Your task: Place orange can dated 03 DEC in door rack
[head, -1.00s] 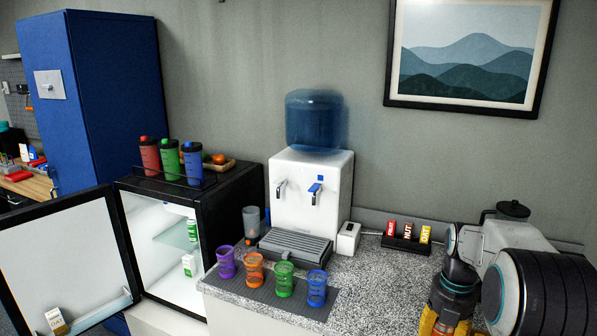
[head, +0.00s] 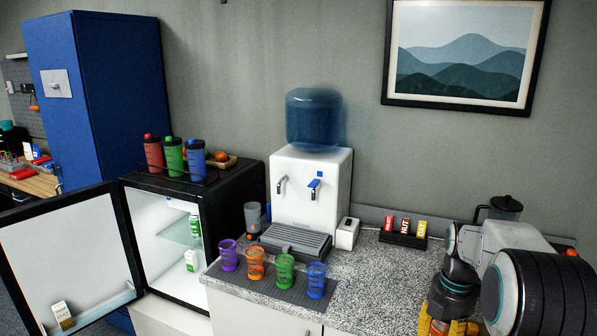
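The black mini fridge (head: 207,199) stands open at the left, its door swung out to the left. The door rack (head: 110,303) runs along the bottom of the door's inner face and holds an oat carton (head: 62,315) at its left end. My gripper (head: 440,325), yellow and black, points down at the lower right and is cut off by the frame's bottom edge. An orange patch shows between its yellow parts; I cannot tell whether it is a can. No date reading 03 DEC is legible. Inside the fridge are a green-and-white can (head: 195,226) and a small carton (head: 190,260).
Purple, orange, green and blue cups stand on a dark mat (head: 240,283) at the counter's front. Behind are a water dispenser (head: 300,190) and a snack-bar holder (head: 403,238). Bottles (head: 173,158) stand on the fridge. Open counter (head: 375,285) lies between the mat and my arm.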

